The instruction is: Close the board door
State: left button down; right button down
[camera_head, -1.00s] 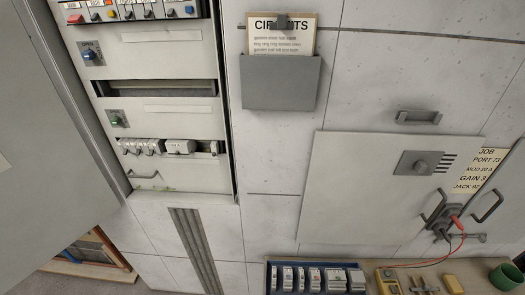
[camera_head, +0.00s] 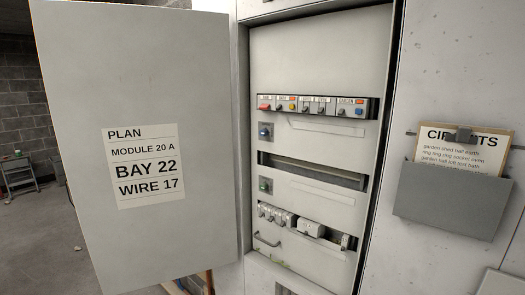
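The board door (camera_head: 190,80) is a large grey panel standing wide open on the left of the head view, with a white label (camera_head: 145,165) reading PLAN, MODULE 20 A, BAY 22, WIRE 17. The open board (camera_head: 320,60) is right of it, showing a top row of breakers (camera_head: 312,105), an empty slot (camera_head: 312,171) and a lower row of modules (camera_head: 300,227). The door's left edge is free and its right edge is beside the board. Neither of my grippers is in view.
A grey holder (camera_head: 450,199) with a CIRCUITS sheet (camera_head: 463,148) hangs on the pale wall right of the board. A block wall and floor (camera_head: 35,240) with a small stand (camera_head: 18,175) show at far left. Part of a wooden thing (camera_head: 195,284) shows below the door.

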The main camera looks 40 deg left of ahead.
aim_at(139, 97)
jog(key=k+j+z, duration=0.1)
jog(key=j, duration=0.35)
jog(key=k+j+z, duration=0.1)
jog(key=j, duration=0.35)
jog(key=k+j+z, duration=0.1)
jog(key=j, duration=0.3)
jog(key=k+j+z, duration=0.1)
jog(key=j, duration=0.35)
jog(key=k+j+z, duration=0.3)
jog(key=j, duration=0.3)
jog(key=j+z, duration=0.15)
jog(key=j, duration=0.3)
jog(key=k+j+z, duration=0.15)
jog(key=j, duration=0.25)
jog(key=k+j+z, duration=0.1)
jog(key=j, duration=0.3)
jog(key=k+j+z, duration=0.15)
jog(key=j, duration=0.25)
jog(key=i+j+z, duration=0.1)
jog(key=j, duration=0.3)
jog(key=i+j+z, duration=0.1)
jog(key=j, duration=0.35)
jog(key=j+z, duration=0.15)
jog(key=j, duration=0.3)
jog(key=i, duration=0.05)
